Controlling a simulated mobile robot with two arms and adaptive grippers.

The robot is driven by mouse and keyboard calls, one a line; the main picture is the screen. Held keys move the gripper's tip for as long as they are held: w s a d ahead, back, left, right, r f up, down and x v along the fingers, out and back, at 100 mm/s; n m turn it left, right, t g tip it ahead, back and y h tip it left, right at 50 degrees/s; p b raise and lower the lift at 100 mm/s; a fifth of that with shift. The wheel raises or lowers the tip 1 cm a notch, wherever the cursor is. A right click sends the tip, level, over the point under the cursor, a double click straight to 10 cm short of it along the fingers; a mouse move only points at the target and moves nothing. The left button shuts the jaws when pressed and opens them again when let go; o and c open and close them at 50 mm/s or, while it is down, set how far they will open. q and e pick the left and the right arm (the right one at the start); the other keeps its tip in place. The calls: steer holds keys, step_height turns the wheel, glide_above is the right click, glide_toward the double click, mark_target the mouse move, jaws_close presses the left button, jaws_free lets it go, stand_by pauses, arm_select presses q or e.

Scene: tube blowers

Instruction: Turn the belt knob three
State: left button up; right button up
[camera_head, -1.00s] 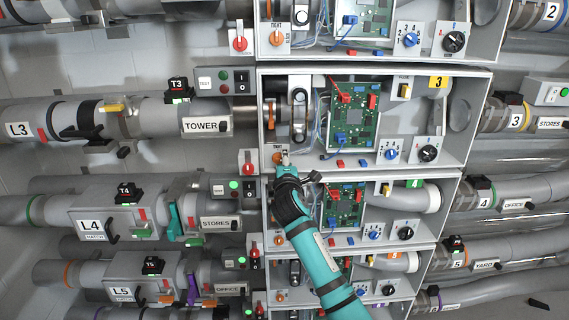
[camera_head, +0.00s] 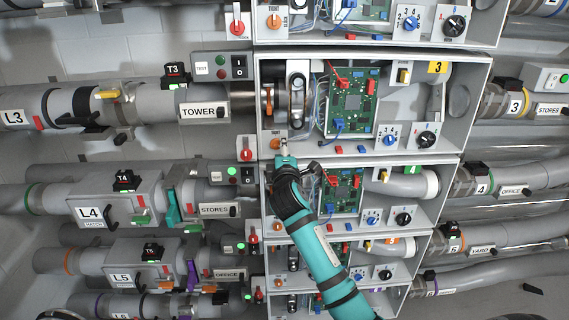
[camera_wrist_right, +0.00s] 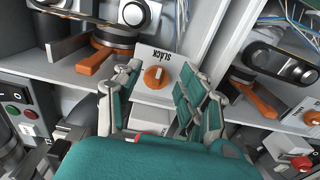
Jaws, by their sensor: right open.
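The belt knob of unit three (camera_head: 276,144) is orange and sits on a small white plate at the lower left of the cabinet marked 3. In the right wrist view the orange knob (camera_wrist_right: 154,78) has a pale pointer mark, and its plate reads SLACK, upside down. My right gripper (camera_head: 284,148) is at this plate, just right of the knob in the head view. In the right wrist view its teal and grey fingers (camera_wrist_right: 157,100) are spread open, one on each side of the knob, with nothing between them gripped. My left gripper is not in view.
A red switch (camera_head: 246,150) is left of the knob, outside the cabinet. The belt and pulley (camera_head: 297,97) are above it, and a green circuit board (camera_head: 351,103) is to the right. Cabinet walls and an orange lever (camera_wrist_right: 95,62) are close to the fingers.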

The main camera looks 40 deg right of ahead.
steer(key=v, duration=0.9)
steer(key=shift+s, duration=0.3)
steer(key=shift+a+r, duration=0.1)
